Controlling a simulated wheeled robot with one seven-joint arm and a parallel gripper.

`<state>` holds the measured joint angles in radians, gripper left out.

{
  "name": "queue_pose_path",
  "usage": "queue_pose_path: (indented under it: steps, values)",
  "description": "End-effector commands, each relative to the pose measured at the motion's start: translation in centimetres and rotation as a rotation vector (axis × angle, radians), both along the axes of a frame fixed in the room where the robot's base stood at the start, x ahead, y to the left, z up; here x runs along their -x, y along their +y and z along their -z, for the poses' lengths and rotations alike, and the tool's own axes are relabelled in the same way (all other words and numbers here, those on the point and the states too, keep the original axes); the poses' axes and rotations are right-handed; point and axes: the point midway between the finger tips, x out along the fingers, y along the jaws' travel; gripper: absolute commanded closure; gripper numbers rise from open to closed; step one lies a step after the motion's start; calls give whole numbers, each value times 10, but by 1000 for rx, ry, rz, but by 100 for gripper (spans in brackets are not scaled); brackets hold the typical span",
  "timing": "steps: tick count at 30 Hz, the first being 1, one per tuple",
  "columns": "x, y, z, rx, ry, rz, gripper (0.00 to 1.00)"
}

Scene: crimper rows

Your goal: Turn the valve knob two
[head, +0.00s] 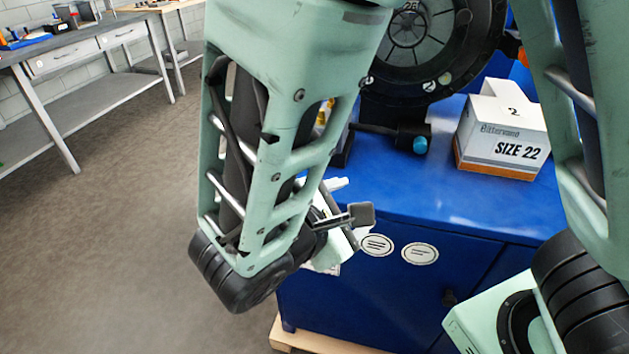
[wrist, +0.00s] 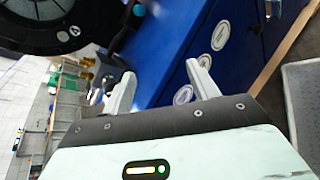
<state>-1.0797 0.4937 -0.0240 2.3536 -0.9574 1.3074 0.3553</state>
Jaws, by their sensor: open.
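I cannot make out valve knob two for certain in either view. Small brass-yellow fittings (wrist: 86,76) show left of my gripper's fingers in the wrist view, too small to tell apart. A sliver of yellow fitting (head: 324,113) shows behind my arm in the head view. My gripper (wrist: 163,70) is open and empty, its two pale fingers spread in front of the blue cabinet (wrist: 165,75). Nothing is between the fingertips. In the head view my arm hides most of the gripper.
A large black wheel (head: 432,70) stands on the blue cabinet (head: 420,190). A black handle with a teal tip (head: 392,133) lies before it. A "SIZE 22" box (head: 503,135) sits at the right. A workbench (head: 75,45) stands far left, with open floor between.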

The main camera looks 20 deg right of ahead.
Motion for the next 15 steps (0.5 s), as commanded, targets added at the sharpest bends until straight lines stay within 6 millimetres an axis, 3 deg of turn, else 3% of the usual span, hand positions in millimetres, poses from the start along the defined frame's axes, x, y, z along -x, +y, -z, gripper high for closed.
queue_pose_path:
  steps: [1, 7, 11, 15]
  values:
    - [-11, 14, 21, 80, -59, -92, 41]
    - [-38, 61, 27, 251, -261, -337, 41]
    - [-44, 71, 25, 282, -309, -389, 41]
    - [-57, 63, 23, 284, -312, -391, 41]
